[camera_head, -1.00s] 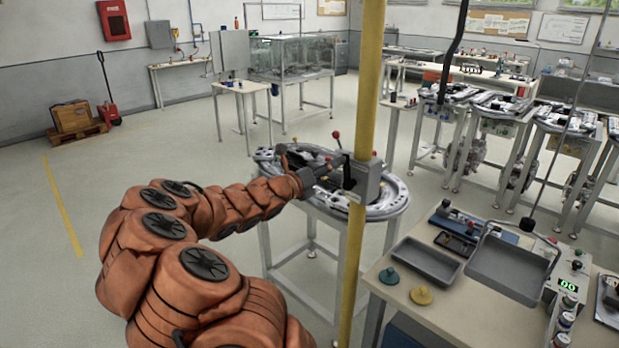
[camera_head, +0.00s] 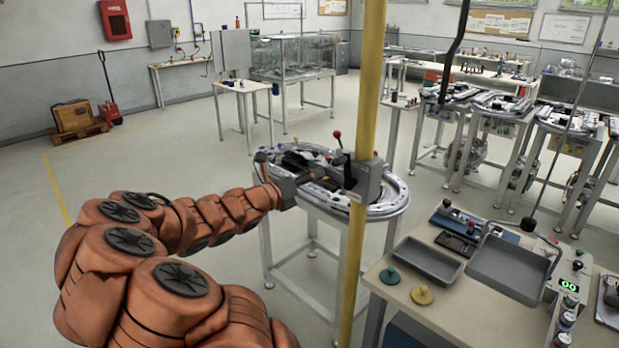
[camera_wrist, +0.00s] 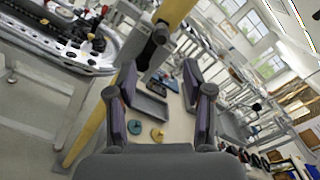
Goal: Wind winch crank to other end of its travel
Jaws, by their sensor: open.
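The winch is a grey box (camera_head: 368,182) fixed to the yellow post (camera_head: 357,250) in the head view. A dark crank arm (camera_head: 347,170) shows on its left side. In the wrist view, a dark crank with a rounded black end (camera_wrist: 160,34) stands against the yellow post (camera_wrist: 100,125), above and beyond the fingers. My gripper (camera_head: 318,167) is left of the winch box, apart from it. In the wrist view my gripper (camera_wrist: 159,70) has its two fingers spread wide with nothing between them. The crank's exact joint with the box is unclear.
The oval ring track (camera_head: 390,205) stands behind the post, with a red-knobbed lever (camera_head: 337,135) near the winch. A bench (camera_head: 385,305) at right holds grey trays (camera_head: 427,260) and two discs (camera_head: 421,295).

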